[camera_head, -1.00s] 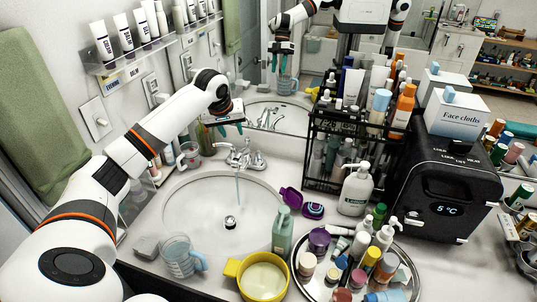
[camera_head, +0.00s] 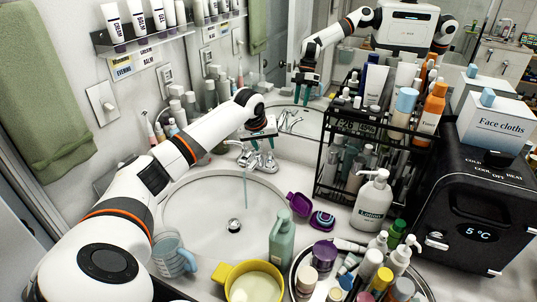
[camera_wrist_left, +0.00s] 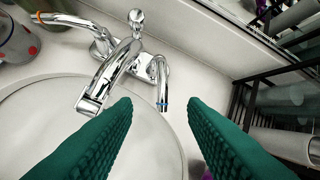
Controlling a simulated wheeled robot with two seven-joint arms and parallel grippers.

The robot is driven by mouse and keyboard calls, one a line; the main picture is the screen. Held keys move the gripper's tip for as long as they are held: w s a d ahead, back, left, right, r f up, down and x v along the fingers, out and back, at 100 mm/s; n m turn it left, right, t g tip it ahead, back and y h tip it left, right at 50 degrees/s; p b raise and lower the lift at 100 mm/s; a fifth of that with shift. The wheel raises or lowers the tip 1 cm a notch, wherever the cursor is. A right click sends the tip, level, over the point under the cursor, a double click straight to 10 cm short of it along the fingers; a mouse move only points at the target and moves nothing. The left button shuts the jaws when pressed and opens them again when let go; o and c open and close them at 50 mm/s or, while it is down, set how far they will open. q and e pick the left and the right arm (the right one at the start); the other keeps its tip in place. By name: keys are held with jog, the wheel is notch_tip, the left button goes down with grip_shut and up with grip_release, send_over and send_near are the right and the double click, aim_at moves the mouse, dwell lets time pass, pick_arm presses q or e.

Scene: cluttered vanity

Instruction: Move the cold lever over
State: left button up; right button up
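The chrome faucet (camera_head: 243,156) stands at the back of the white sink, and a thin stream of water runs from its spout. In the left wrist view, the cold lever (camera_wrist_left: 162,85) is the right curved handle with a blue ring near its tip. The hot lever (camera_wrist_left: 62,19) has an orange ring and points left. My left gripper (camera_head: 263,160) is at the right side of the faucet. Its teal fingers (camera_wrist_left: 160,103) are apart, with the cold lever's tip between them in the picture and gaps on both sides. I see no contact. My right gripper is out of view.
The mirror (camera_head: 296,122) is behind the faucet. A black rack of bottles (camera_head: 320,185) and a lotion bottle (camera_head: 371,205) stand to the right. A blue cup (camera_head: 172,255), a yellow pot (camera_head: 222,272) and a green bottle (camera_head: 281,245) line the front. The basin (camera_head: 200,215) is clear.

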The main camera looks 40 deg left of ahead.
aim_at(269, 157)
pick_arm(q)
jog(key=x, duration=0.7)
jog(key=shift+w+f, duration=0.15)
jog(key=shift+w, duration=0.05)
jog(key=shift+c, duration=0.6)
grip_shut()
